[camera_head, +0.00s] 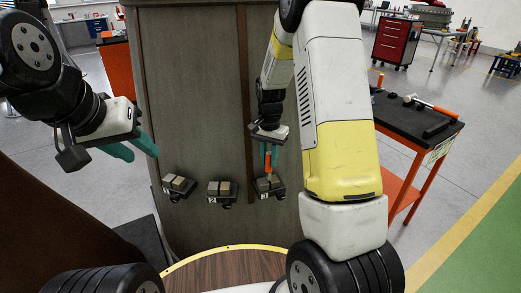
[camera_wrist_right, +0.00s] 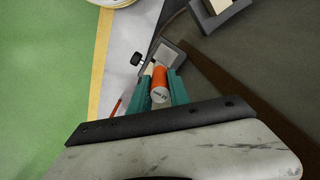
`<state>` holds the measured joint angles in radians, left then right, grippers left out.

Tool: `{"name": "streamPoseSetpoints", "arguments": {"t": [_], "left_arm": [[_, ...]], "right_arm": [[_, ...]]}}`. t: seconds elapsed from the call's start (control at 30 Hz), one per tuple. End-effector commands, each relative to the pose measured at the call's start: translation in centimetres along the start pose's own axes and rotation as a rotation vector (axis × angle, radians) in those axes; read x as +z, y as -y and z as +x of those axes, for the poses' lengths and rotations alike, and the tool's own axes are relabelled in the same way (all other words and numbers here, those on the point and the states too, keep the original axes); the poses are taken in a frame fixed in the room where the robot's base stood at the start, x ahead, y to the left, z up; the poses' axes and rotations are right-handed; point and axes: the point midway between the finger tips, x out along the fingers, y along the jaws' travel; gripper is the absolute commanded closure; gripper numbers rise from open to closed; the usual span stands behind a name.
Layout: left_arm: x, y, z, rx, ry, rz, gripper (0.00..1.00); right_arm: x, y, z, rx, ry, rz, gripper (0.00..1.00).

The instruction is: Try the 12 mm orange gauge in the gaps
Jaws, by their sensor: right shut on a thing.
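My right gripper (camera_head: 268,152) is shut on the orange gauge (camera_head: 268,164), which points down at the rightmost gap fixture (camera_head: 262,195). In the right wrist view the gauge (camera_wrist_right: 159,80) sits between the teal fingers (camera_wrist_right: 161,92), over the light blocks of a dark fixture (camera_wrist_right: 177,52). I cannot tell whether its tip is inside the gap. The middle fixture (camera_head: 220,198), marked 2, and the left fixture (camera_head: 178,194) stand apart to the left. My left gripper (camera_head: 133,148) is open and empty, at the left of the curved panel.
The fixtures sit on a large dark curved panel (camera_head: 200,100) with brown vertical strips. An orange cart (camera_head: 405,185) with a black top holding tools, including an orange-handled hammer (camera_head: 430,104), stands at the right. A red cabinet (camera_head: 392,42) is farther back.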

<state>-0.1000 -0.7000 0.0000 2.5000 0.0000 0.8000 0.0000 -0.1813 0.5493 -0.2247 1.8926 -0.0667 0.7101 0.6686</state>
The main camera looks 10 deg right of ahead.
Motion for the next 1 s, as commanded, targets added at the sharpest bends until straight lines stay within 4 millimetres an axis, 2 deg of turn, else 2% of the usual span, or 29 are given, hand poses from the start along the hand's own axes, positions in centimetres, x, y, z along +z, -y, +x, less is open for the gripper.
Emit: {"name": "streamPoseSetpoints", "arguments": {"t": [0.7, 1.0], "left_arm": [[0.0, 0.0, 0.0, 0.000, 0.000, 0.000, 0.64], [0.0, 0.0, 0.0, 0.000, 0.000, 0.000, 0.64]], "right_arm": [[0.0, 0.0, -5.0, -0.001, -0.001, 0.000, 1.00], [0.0, 0.0, -5.5, 0.000, -0.001, 0.000, 1.00]]}}
